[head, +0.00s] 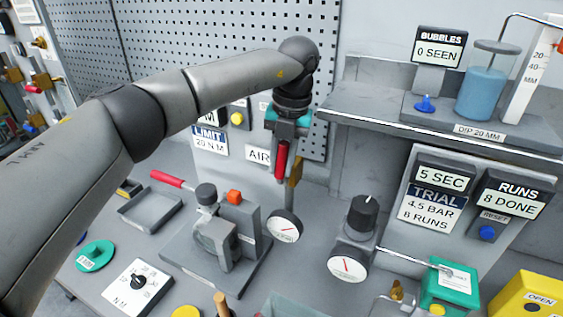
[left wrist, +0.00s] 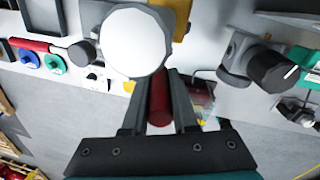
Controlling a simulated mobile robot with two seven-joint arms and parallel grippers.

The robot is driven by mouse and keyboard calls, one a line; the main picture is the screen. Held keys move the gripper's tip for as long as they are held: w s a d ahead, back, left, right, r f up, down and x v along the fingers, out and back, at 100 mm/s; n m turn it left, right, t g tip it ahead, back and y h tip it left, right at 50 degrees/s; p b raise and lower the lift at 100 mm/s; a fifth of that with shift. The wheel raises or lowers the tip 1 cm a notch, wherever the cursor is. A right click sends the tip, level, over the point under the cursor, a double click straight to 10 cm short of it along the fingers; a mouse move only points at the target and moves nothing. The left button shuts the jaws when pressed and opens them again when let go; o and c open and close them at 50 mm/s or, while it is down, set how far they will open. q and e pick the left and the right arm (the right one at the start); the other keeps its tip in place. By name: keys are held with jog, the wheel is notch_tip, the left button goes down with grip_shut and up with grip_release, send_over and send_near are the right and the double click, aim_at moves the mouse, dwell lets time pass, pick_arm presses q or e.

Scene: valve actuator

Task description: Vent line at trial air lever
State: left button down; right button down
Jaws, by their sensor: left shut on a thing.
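The trial air lever has a red handle (head: 281,160), which points down beside a brass valve body (head: 295,170) on the back panel, next to the AIR sign (head: 257,155). My left gripper (head: 284,145) comes from above and is shut on the red handle. In the left wrist view, the red handle (left wrist: 160,104) lies between the two fingers (left wrist: 160,108). A round white gauge (head: 285,227) sits below the valve, and its face is turned from the left wrist view (left wrist: 133,41). My right gripper is not in view.
A black regulator knob (head: 363,212) with a second gauge (head: 347,266) stands to the right. A clamp fixture (head: 222,240) and a torque wrench with red grip (head: 166,179) are left of the lever. Signs read TRIAL 4.5 BAR 8 RUNS (head: 432,206) and RUNS 8 DONE (head: 511,195).

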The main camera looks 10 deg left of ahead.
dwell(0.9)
pick_arm(q)
jog(key=shift+s+d+f+t+y+b, duration=0.1)
jog(key=shift+d+f+t+y+b, duration=0.15)
jog(key=shift+d+y+b, duration=0.65)
jog(key=shift+s+d+f+t+y+b, duration=0.15)
jog(key=shift+d+f+y+b, duration=0.25)
jog(key=shift+y, duration=1.05)
jog(key=shift+s+d+f+t+y+b, duration=0.15)
jog(key=shift+d+y+b, duration=0.3)
jog(key=shift+y+b, duration=0.55)
jog(key=shift+w+y, duration=0.1)
jog(key=shift+y, duration=0.15)
jog(key=c, duration=0.7)
grip_release()
